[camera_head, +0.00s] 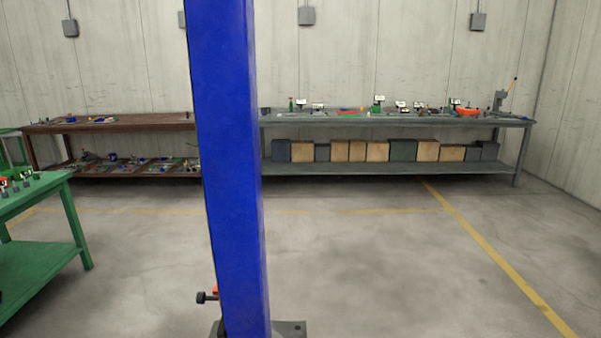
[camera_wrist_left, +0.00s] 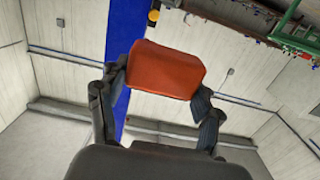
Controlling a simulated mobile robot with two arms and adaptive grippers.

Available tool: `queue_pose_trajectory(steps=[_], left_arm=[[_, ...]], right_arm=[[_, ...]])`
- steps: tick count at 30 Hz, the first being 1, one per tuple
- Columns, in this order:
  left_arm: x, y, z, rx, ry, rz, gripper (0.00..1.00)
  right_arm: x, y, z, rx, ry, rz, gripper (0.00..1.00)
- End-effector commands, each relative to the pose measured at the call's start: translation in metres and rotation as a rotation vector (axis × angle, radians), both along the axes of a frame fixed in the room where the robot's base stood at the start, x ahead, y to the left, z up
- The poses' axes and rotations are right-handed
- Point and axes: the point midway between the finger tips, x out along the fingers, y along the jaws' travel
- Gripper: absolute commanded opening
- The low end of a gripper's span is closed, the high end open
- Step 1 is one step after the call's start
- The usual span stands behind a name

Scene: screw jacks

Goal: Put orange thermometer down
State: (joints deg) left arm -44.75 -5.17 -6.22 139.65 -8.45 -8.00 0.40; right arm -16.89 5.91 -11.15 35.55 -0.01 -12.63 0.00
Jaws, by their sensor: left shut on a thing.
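The orange thermometer (camera_wrist_left: 166,68) shows in the left wrist view as a rounded orange-red block. My left gripper (camera_wrist_left: 160,84) is shut on it, with one dark finger on each side. The thermometer is held up in the air, and no surface shows directly under it. Neither the left gripper nor the thermometer shows in the head view. My right gripper is in neither view.
A blue post (camera_head: 228,160) stands close in front, with a dark base at the floor. A grey bench (camera_head: 400,122) with tools and boxes and a brown bench (camera_head: 110,124) line the wall. A green table (camera_head: 40,192) stands left. Floor at right is clear.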

Motion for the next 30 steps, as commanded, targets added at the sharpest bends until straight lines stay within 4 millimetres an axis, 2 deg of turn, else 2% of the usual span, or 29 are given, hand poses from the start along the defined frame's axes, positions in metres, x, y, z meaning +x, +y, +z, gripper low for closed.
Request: queue_pose_trajectory(steps=[12,23,30], left_arm=[[0.000,0.000,0.001,0.000,-0.001,0.000,0.27],[0.001,-0.001,0.001,0.002,-0.002,-0.009,0.27],[0.008,-0.017,0.007,0.005,-0.004,-0.116,0.27]], right_arm=[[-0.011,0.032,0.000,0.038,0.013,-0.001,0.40],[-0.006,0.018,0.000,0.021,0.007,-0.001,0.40],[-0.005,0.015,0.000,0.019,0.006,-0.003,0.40]])
